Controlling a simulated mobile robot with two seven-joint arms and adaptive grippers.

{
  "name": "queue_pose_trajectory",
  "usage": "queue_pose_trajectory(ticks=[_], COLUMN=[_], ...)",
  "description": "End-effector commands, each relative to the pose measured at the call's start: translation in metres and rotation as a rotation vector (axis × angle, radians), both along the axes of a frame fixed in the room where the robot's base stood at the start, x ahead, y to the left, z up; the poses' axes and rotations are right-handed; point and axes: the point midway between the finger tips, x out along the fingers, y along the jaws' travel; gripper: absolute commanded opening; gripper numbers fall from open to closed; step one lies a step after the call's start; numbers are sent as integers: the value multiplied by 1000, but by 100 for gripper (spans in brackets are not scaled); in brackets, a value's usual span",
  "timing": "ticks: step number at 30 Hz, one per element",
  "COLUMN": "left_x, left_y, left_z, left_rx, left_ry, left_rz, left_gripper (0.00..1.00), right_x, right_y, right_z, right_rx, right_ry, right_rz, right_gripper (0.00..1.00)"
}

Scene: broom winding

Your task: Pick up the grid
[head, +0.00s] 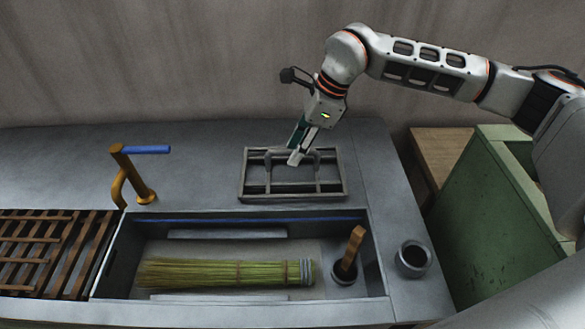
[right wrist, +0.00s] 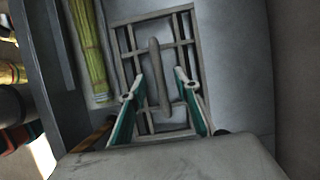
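The grid (head: 331,193) is a grey rectangular frame with crossbars and a raised handle. It lies on the grey counter behind the sink basin. My right gripper (head: 297,160) is over the grid near its handle. In the right wrist view the right gripper (right wrist: 163,105) is open, its two green-sided fingers apart on either side of the handle (right wrist: 155,70). The grid (right wrist: 126,42) fills the middle of that view. I cannot tell whether the fingers touch the handle. My left gripper is not in view.
A green straw bundle (head: 215,273) lies in the basin, beside a dark cup (head: 344,277) with a wooden handle in it. An empty-looking dark pot (head: 413,258) stands at right. A brass tap (head: 132,175) and wooden slats (head: 40,250) are at left. A green crate (head: 480,215) stands right.

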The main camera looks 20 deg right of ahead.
Motion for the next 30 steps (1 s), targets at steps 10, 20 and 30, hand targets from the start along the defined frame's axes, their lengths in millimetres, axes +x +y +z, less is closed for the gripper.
queue_pose_trajectory(ticks=[10, 20, 30], left_x=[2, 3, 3], left_y=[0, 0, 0], left_z=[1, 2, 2], left_rx=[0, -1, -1], left_ry=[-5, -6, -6], left_rz=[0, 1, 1], left_gripper=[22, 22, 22], right_x=[2, 2, 2], right_y=[8, 8, 8], right_z=[-17, -19, -22], right_rx=[1, 0, 0], right_ry=[-2, 0, 0], right_rz=[1, 1, 1], right_gripper=[32, 32, 32])
